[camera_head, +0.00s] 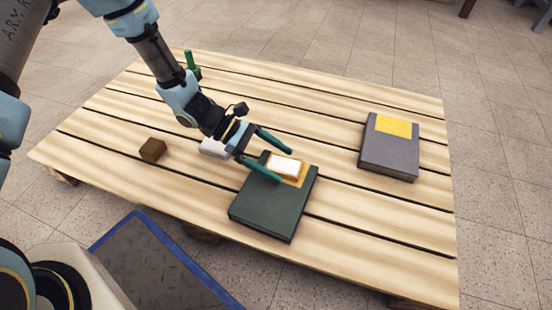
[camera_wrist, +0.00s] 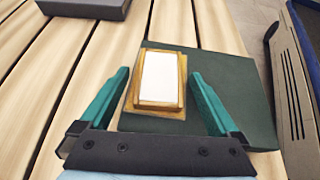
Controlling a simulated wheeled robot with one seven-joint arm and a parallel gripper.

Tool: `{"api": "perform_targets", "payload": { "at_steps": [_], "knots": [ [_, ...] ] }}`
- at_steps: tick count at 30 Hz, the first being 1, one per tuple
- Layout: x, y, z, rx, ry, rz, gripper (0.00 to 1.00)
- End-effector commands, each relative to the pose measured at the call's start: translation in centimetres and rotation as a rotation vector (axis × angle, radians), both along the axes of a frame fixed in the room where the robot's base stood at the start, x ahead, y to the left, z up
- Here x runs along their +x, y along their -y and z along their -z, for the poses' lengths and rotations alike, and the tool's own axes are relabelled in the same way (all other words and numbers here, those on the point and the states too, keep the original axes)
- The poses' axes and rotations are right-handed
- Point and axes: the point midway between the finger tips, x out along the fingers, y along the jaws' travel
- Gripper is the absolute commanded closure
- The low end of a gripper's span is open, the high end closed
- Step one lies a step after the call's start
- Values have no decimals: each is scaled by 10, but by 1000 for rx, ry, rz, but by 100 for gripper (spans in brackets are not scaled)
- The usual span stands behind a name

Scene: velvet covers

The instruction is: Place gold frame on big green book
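The gold frame (camera_head: 284,167) has a white centre and lies flat on the big green book (camera_head: 272,208), over the book's yellow label. In the wrist view the gold frame (camera_wrist: 160,80) sits near one edge of the green book (camera_wrist: 225,105), with the label showing around its lower side. My gripper (camera_head: 284,165) is open, its two teal fingers on either side of the frame. In the wrist view a gap shows between each finger of my gripper (camera_wrist: 161,73) and the frame.
A grey book (camera_head: 388,153) with a yellow label lies to the right on the slatted wooden table (camera_head: 400,230). A brown cube (camera_head: 152,150) is at the left, a green object (camera_head: 190,62) at the back. A white object (camera_head: 212,148) is partly hidden by my gripper.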

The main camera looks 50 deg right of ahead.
Motion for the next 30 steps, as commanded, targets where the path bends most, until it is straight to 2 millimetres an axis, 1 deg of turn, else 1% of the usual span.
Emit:
{"api": "perform_targets", "payload": {
  "at_steps": [7,9,11,14,18,24,30],
  "knots": [
    [0,0,-1,0,0,0,1],
    [0,0,-3,-1,0,0,1],
    [4,-1,-7,0,0,-1,1],
    [16,-5,-16,0,1,-3,1],
    [41,-14,-32,0,1,-5,1],
    [74,-26,-50,-1,0,-3,1],
    [95,-33,-60,0,0,-1,1]
  ]
}}
